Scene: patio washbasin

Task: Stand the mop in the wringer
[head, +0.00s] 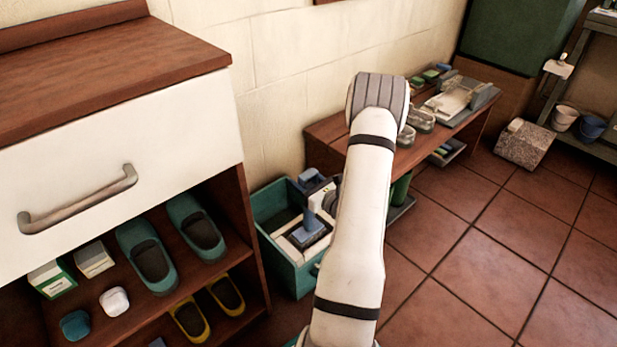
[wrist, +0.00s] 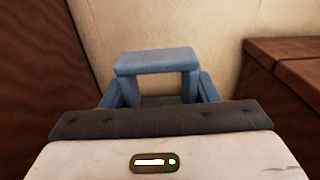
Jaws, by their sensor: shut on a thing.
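A teal box (head: 285,268) stands on the floor between the cabinet and the bench. Inside it is a pale tray-like insert (head: 284,240), which looks like the wringer. A blue upright piece (head: 313,222) stands over a dark opening or pad in it; I cannot tell whether it belongs to the mop or the wringer. My gripper (head: 311,180) is over the box, partly hidden by my own arm. In the wrist view, blue bracket-like parts (wrist: 157,62) show just beyond my gripper's body. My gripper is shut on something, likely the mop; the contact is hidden.
The cabinet (head: 125,120) stands close on the left, with shoes and small boxes on its shelves. A wooden bench (head: 330,135) with several items is behind my arm. A grey textured block (head: 524,146) stands farther right. The tiled floor (head: 480,250) at right is clear.

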